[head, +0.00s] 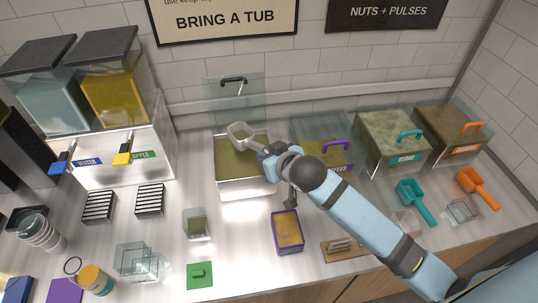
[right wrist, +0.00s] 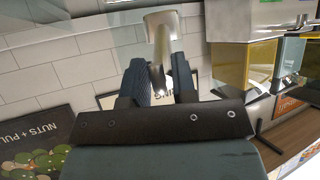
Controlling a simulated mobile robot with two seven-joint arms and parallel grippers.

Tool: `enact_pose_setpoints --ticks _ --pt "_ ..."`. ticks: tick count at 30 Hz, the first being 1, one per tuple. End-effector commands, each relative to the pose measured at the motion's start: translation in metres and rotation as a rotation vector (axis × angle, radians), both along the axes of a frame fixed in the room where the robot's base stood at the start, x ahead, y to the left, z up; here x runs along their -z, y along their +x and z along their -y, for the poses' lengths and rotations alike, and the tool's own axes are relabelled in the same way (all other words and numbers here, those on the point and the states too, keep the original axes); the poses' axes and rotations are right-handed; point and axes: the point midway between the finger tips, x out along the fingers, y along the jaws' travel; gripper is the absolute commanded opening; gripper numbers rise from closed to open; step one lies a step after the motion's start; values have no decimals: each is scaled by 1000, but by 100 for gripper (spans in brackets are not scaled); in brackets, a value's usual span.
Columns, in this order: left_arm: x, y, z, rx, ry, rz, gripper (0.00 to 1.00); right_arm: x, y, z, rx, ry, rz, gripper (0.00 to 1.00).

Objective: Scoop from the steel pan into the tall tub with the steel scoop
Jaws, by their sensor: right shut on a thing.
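The steel pan (head: 240,185) stands at the back middle, filled with something olive-green. Its clear lid (head: 230,103) with a black handle stands raised behind it. My right gripper (head: 266,151) is shut on the steel scoop (head: 240,132) and holds it above the pan's back part, apart from the contents. The scoop's handle also shows between the fingers in the right wrist view (right wrist: 160,65). I cannot tell what the scoop holds. A clear tub (head: 196,224), probably the tall tub, stands in front of the pan with some greenish stuff inside. My left gripper is out of view.
A purple-rimmed tub (head: 288,233) stands front right of the pan. Stacked clear tubs (head: 137,262) and a green card (head: 200,275) lie in front. Lidded bins (head: 392,140) stand to the right, dispensers (head: 112,90) at left. My right arm crosses over the counter's right half.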

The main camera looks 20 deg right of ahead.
Motion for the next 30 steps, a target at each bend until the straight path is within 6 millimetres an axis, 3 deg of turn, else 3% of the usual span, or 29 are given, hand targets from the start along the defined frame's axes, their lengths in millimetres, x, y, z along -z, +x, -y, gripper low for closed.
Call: enact_pose_setpoints --ticks 15,30 --pt "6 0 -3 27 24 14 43 34 0 0 0 0 -1 0" --pt "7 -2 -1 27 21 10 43 37 0 0 -1 -1 0 0"
